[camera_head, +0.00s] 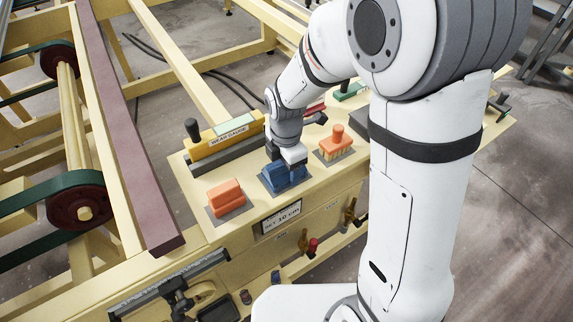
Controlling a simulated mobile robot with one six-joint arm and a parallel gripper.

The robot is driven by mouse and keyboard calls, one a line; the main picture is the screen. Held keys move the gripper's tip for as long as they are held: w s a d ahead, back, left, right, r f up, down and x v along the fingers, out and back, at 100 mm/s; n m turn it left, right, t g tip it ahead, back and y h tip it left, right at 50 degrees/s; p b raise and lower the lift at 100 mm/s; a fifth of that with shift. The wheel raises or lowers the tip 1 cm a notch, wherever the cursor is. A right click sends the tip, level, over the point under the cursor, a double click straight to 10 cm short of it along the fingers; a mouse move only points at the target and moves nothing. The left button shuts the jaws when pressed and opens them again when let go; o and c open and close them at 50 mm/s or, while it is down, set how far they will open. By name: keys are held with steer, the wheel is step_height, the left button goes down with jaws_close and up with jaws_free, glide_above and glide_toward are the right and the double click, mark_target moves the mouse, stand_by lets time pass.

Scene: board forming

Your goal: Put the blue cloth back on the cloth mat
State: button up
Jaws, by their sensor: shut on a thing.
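The blue cloth (280,178) is a folded dark blue block near the front edge of the yellow bench top. My gripper (290,160) points down over it and is shut on its upper part. The cloth mat (265,181) is a thin grey patch under the cloth; only a narrow rim of it shows. The cloth is directly over the mat. I cannot tell whether its underside touches the mat.
An orange block (226,197) sits on a grey mat at left. An orange brush (337,144) stands at right. A yellow wear gauge (225,137) lies behind. A dark red beam (125,130) runs along the left. My arm hides the bench's right part.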

steer(key=shift+f, duration=0.15)
steer(key=o, duration=1.3)
step_height(320, 180, up, 8)
steer(key=shift+f, duration=0.1)
steer(key=s+d+r+m+t, duration=0.1)
steer(key=s+d+m, duration=0.3)
steer(key=m, duration=0.4)
steer(key=s+d+r+m+t, duration=0.1)
steer(key=s+d+r+m, duration=0.2)
steer(key=m, duration=0.5)
steer(key=s+d+r+m, duration=0.2)
steer(key=s+d+m, duration=0.4)
steer(key=d+m, duration=0.1)
steer(key=shift+d+r+m+t, duration=0.3)
steer(key=shift+m+t, duration=0.1)
steer(key=shift+m, duration=0.2)
